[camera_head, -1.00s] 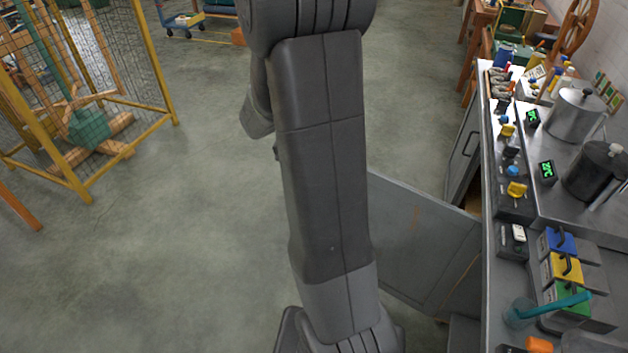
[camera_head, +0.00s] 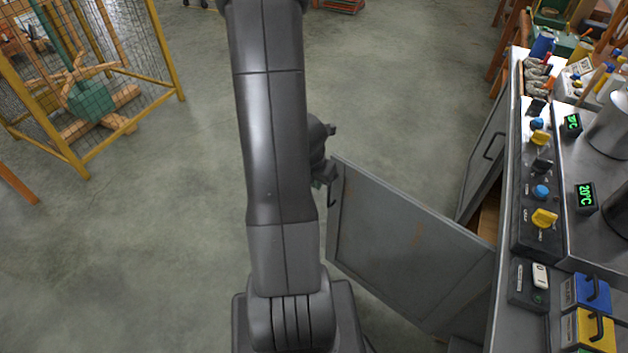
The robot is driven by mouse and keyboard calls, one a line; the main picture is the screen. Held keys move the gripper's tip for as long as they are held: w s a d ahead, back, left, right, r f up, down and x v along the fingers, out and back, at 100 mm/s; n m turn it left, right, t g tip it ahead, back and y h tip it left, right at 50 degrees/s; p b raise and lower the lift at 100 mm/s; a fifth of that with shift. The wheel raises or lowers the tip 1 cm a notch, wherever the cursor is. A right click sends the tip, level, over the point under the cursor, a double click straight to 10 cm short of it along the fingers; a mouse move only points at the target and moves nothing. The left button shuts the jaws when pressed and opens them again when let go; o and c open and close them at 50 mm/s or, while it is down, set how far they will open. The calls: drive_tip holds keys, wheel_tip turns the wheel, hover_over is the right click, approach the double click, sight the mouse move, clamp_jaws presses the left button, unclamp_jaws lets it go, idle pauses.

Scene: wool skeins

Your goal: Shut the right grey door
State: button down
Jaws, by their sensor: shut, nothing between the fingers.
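The right grey door (camera_head: 400,245) is the nearer of two cabinet doors. It stands wide open, sticking out leftward from the cabinet over the floor. A dark handle (camera_head: 331,190) shows near its free left edge. My gripper (camera_head: 328,176) is shut and empty at that free edge, close to the handle. It is partly hidden behind my arm, and I cannot tell whether it touches the door. The farther grey door (camera_head: 484,150), with its own handle, stands partly open beyond.
The steel counter (camera_head: 505,260) above the cabinet runs along the right, with knobs, green displays and pots on it. A yellow mesh cage (camera_head: 168,60) stands at the left.

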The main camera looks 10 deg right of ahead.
drive_tip(key=w+d+f+b, duration=0.3)
drive_tip(key=w+f, duration=0.2)
drive_tip(key=f, duration=0.3)
drive_tip(key=shift+d, duration=0.4)
drive_tip(key=shift+f, duration=0.1)
